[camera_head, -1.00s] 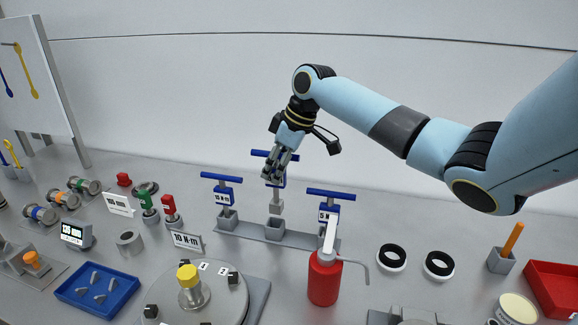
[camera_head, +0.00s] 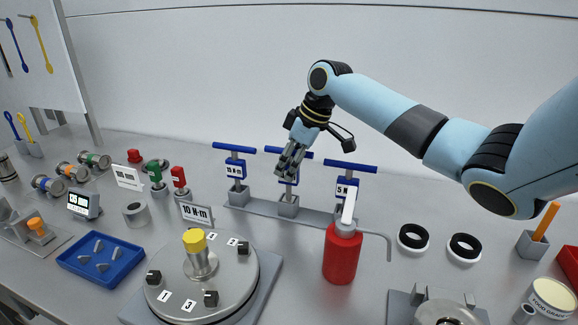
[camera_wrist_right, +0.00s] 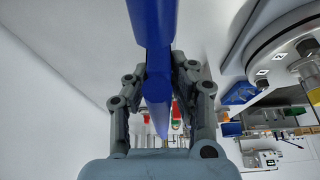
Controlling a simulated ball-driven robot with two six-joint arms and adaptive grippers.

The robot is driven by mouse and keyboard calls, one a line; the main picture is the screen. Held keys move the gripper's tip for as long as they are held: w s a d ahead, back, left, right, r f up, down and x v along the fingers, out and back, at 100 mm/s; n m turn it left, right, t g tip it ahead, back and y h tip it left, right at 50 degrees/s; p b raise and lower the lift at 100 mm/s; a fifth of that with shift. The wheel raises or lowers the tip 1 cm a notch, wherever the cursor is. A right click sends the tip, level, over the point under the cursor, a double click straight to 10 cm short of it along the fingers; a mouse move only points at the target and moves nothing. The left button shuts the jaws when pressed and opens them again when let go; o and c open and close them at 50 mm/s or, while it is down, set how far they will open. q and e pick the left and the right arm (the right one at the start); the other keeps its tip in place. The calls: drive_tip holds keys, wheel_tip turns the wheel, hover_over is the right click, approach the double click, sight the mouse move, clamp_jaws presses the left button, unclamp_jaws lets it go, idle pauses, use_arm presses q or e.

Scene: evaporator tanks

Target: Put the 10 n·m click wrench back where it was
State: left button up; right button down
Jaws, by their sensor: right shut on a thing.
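The click wrench (camera_head: 288,183) has a blue T-bar on top and stands upright at the middle socket (camera_head: 288,207) of the grey rack. Its lower end is down in or at the socket; I cannot tell how fully it is seated. My right gripper (camera_head: 291,168) is shut on it just below the T-bar and hides part of its label. In the right wrist view, the blue bar (camera_wrist_right: 152,60) runs between the fingers (camera_wrist_right: 160,105). Two similar blue wrenches stand in the rack, one at left (camera_head: 235,172) and one at right (camera_head: 346,186). My left gripper is not in view.
A red bottle (camera_head: 342,255) with a bent spout stands in front of the rack's right end. A 10 N·m sign (camera_head: 196,212) stands left of the rack.

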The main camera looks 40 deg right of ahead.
drive_tip(key=shift+f, duration=0.5)
idle(0.3)
drive_tip(key=c, duration=1.1)
unclamp_jaws()
drive_tip(key=shift+o, duration=0.2)
drive_tip(key=v, duration=1.2)
